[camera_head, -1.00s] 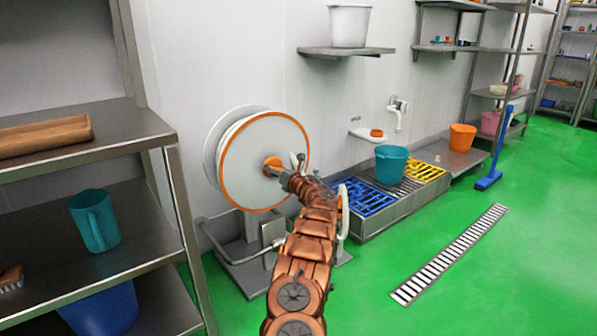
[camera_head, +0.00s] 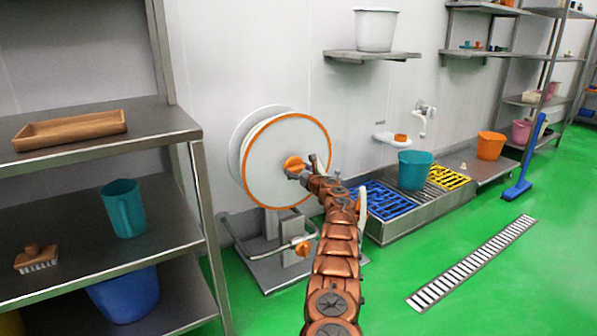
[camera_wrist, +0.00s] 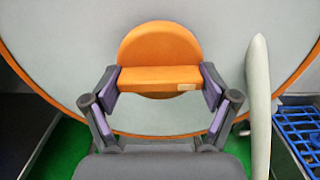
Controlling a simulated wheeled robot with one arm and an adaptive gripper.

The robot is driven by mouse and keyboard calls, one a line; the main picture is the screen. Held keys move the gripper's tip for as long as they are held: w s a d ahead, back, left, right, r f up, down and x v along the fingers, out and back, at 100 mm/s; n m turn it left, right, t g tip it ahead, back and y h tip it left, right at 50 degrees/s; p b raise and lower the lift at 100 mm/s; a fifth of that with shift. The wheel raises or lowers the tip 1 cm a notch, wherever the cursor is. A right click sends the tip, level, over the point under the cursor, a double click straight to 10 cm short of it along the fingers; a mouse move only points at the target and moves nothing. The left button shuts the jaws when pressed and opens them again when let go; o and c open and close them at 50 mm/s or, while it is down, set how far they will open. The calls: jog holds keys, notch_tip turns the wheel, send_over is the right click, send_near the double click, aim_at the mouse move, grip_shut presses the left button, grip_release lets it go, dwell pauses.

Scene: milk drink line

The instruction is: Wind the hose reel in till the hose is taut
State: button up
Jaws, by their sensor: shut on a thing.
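The hose reel (camera_head: 270,180) stands against the wall, a pale disc with an orange rim. It also fills the back of the wrist view (camera_wrist: 60,50). An orange hub knob (camera_head: 291,162) with a raised bar sits at its centre; the bar lies level in the wrist view (camera_wrist: 160,78). My gripper (camera_wrist: 160,92) is shut on this bar, with purple pads against both ends. A pale, curved, hose-like piece (camera_wrist: 258,105) hangs to the right of the knob. It partly shows beside my arm in the head view (camera_head: 362,203). I cannot tell whether it is taut.
A pipe with an orange handle (camera_head: 303,248) is low by the reel's stand. A steel rack (camera_head: 100,150) is at left. Blue (camera_head: 385,205) and yellow grates (camera_head: 448,178) with a teal bucket (camera_head: 415,172) are at right. Green floor (camera_head: 390,270) is open around the drain.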

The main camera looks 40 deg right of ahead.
jog(key=shift+w+a+n+b, duration=0.2)
jog(key=shift+a+n+b, duration=0.1)
jog(key=shift+n, duration=0.7)
dwell(0.5)
jog(key=o, duration=1.5)
jog(key=shift+c, duration=0.2)
jog(key=shift+o, duration=0.2)
jog(key=shift+s+d+f, duration=0.1)
jog(key=shift+d, duration=0.15)
jog(key=shift+s+d, duration=0.1)
jog(key=shift+s, duration=0.1)
